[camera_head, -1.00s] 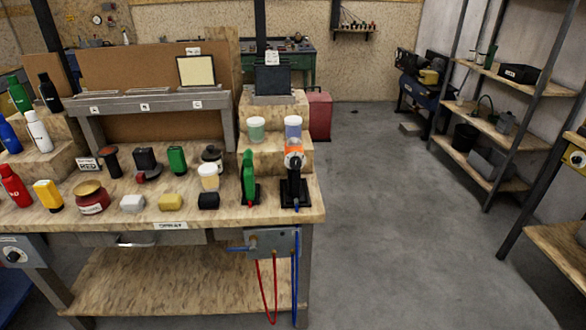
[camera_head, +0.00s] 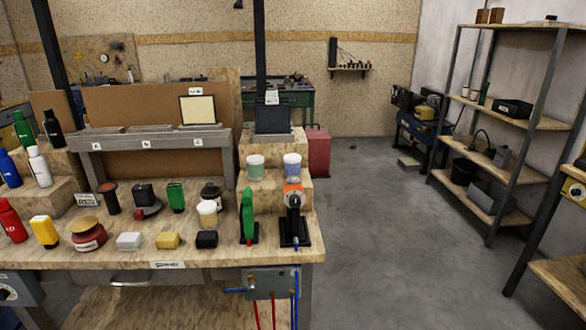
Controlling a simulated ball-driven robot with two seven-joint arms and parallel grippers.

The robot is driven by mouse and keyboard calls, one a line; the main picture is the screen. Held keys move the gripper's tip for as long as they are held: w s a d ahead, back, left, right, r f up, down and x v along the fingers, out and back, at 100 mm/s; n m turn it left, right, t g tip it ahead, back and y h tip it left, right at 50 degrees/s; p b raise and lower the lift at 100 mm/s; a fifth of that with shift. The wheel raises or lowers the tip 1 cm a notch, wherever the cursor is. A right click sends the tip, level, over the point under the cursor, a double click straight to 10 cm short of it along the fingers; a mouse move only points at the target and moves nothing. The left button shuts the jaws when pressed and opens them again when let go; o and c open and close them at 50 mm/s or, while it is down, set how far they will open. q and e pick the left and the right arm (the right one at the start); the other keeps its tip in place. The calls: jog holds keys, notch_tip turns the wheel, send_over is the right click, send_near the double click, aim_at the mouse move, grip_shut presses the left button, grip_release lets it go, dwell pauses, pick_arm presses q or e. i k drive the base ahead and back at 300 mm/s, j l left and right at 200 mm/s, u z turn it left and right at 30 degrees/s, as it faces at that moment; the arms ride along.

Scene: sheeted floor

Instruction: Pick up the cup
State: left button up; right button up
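Several cup-like containers stand on the wooden workbench (camera_head: 90,256). I cannot tell which one is the task's cup. Neither of my grippers shows in the view, and nothing is seen touching the cups.
A green tool (camera_head: 248,216) and an orange-black device (camera_head: 294,217) stand in front of the step. Bottles, including a red one (camera_head: 11,221), and small blocks fill the left. Open floor (camera_head: 390,240) lies right of the bench, before a metal shelf (camera_head: 505,108).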

aim_at(292, 161)
jog(key=i+l+u, duration=0.1)
jog(key=u, duration=0.95)
jog(key=i+l+u, duration=0.1)
jog(key=l+u, duration=0.25)
jog(key=l, duration=0.15)
jog(key=l+u, duration=0.35)
jog(key=l, duration=0.15)
jog(key=l+u, duration=0.35)
jog(key=l, duration=0.2)
